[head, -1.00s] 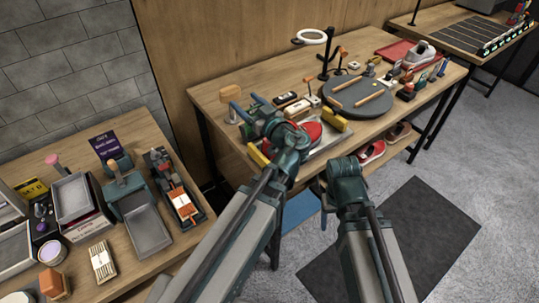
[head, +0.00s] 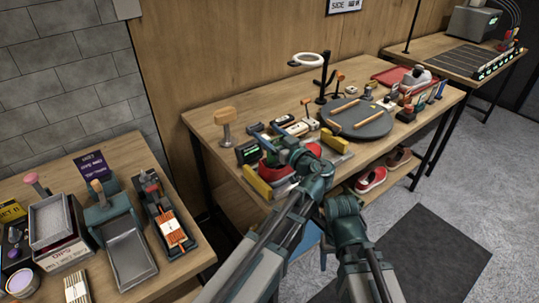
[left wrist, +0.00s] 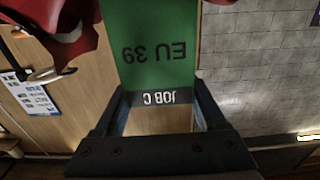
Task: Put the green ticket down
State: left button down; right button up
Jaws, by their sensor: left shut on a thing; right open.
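The green ticket (left wrist: 158,45) fills the upper middle of the left wrist view. In the head view my left gripper (head: 277,143) is over the front left part of the middle table, by a red shoe (head: 312,150). I cannot clearly make out the ticket there. My right gripper (head: 343,206) is open and empty in front of the table; its fingers are mostly hidden.
The middle table (head: 205,118) holds a round grey turntable (head: 375,125), yellow blocks (head: 257,185), a wooden-topped stand (head: 225,117) and a ring lamp (head: 307,60). Shoes (head: 370,180) stand on its lower shelf. A left table (head: 195,240) carries trays and brushes.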

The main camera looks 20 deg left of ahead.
pick_arm(q)
jog(key=shift+f, duration=0.2)
notch_tip(320, 180, down, 4)
jog(key=b, duration=0.3)
jog(key=shift+b, duration=0.4)
jog(key=shift+r, duration=0.2)
jog(key=shift+f, duration=0.1)
jog(key=shift+c, duration=1.1)
grip_release()
